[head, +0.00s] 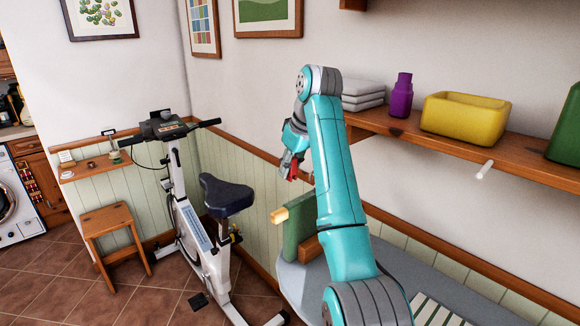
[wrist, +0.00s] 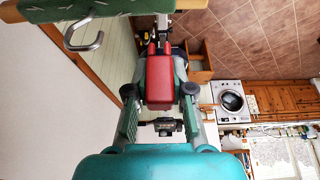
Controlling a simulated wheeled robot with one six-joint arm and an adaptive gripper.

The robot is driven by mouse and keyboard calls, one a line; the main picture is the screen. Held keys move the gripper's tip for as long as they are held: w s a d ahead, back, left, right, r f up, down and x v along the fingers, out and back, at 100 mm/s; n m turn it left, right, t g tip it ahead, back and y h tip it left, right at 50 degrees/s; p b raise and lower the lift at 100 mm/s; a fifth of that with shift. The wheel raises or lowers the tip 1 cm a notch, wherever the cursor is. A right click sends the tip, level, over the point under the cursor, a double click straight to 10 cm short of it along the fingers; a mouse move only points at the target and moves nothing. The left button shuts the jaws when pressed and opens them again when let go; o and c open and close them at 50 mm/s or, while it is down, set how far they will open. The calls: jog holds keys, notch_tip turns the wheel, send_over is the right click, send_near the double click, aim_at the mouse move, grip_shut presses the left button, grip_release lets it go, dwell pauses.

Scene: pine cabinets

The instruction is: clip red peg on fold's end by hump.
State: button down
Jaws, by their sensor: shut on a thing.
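My gripper (head: 290,167) is raised in front of the wall, left of the shelf, with a bit of the red peg (head: 294,172) showing at its tip. In the wrist view my gripper (wrist: 159,92) is shut on the red peg (wrist: 160,80), seen as a red block between the two fingers. A green cloth-like piece (head: 298,222) with a pale wooden bar end (head: 279,215) stands below my gripper, apart from it. In the wrist view a patterned green piece (wrist: 40,25) with a wooden edge and a metal loop (wrist: 84,38) is at upper left. I cannot make out the fold's end or a hump.
A wall shelf (head: 395,127) holds folded cloths (head: 362,95), a purple bottle (head: 401,96) and a yellow bin (head: 465,117). An exercise bike (head: 190,220) stands left.

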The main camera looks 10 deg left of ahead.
send_over(291, 203)
jog(key=shift+w+f, duration=0.15)
jog(key=shift+f, duration=2.6)
jog(key=shift+s+f, duration=0.2)
jog(key=shift+f, duration=1.35)
jog(key=c, duration=0.9)
grip_release()
jog(key=shift+c, duration=0.2)
jog(key=shift+w+r, duration=0.1)
jog(key=shift+r, duration=0.1)
